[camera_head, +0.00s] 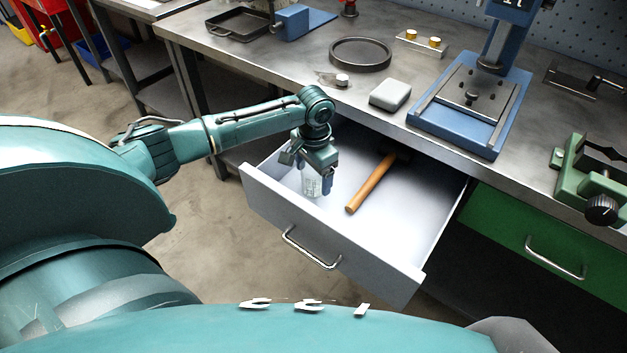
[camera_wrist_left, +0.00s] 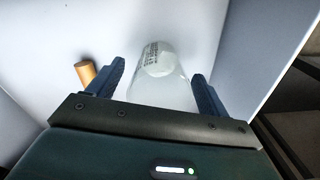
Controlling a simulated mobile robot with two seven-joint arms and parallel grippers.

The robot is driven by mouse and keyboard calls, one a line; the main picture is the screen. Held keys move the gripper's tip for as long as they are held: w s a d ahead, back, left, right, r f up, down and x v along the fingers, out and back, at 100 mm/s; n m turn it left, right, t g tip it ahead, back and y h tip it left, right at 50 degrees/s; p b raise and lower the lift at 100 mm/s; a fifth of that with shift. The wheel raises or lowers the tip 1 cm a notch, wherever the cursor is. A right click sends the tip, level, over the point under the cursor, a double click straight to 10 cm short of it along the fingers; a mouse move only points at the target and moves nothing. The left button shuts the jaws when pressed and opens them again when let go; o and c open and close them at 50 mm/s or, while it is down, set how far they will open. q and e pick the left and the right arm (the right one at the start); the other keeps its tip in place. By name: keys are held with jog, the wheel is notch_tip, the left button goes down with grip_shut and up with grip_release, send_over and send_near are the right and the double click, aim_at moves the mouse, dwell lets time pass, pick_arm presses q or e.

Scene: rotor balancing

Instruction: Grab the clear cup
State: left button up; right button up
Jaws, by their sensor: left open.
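The clear cup (camera_head: 312,186) stands inside the open drawer, near its left end, with my left gripper (camera_head: 312,178) over it. In the left wrist view the clear cup (camera_wrist_left: 160,75) shows dark printed markings and lies between the two blue fingers of my left gripper (camera_wrist_left: 158,85). The fingers are open on either side of it, with a visible gap at the right finger. Part of the cup is hidden by the gripper body. My right gripper is not in view.
The drawer (camera_head: 330,250) is pulled out below the workbench. A hammer (camera_head: 370,184) with a wooden handle lies to the cup's right; its handle end (camera_wrist_left: 86,72) shows beside the left finger. A grey block (camera_head: 390,94) and a blue press (camera_head: 470,110) stand on the bench.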

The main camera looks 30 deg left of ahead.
pick_arm(q)
jog(key=shift+f, duration=0.15)
jog(key=c, duration=1.1)
jog(key=shift+o, duration=0.2)
